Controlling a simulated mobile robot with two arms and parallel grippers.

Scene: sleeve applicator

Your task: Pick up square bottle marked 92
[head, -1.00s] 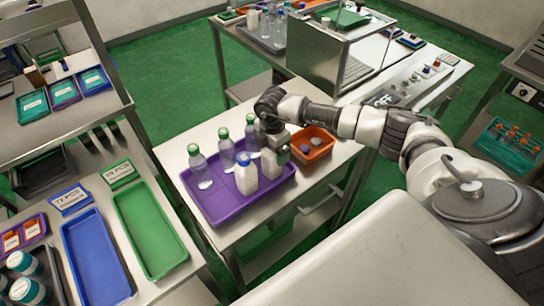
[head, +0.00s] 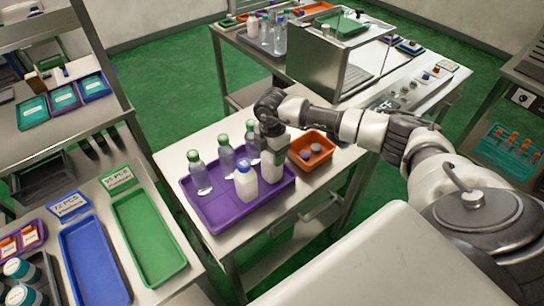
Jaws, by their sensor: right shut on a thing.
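My right gripper (head: 271,142) points down over the right part of the purple tray (head: 213,222), shut on the upper part of a white bottle (head: 272,168). Its number is not readable and its top is hidden by the gripper. I cannot tell clearly whether its base touches the tray. Another white bottle with a blue cap (head: 246,184) stands to its left, nearer me. Clear bottles with green caps stand behind: one at the left (head: 200,177), one in the middle (head: 227,160), and one close to the gripper (head: 251,140). My left gripper is not in view.
An orange bin (head: 328,157) with small round items sits right of the tray. A green tray (head: 148,235) and a blue tray (head: 94,262) lie on the left bench. A glass-sided metal box (head: 322,70) stands on the table behind. The tray's front right part is free.

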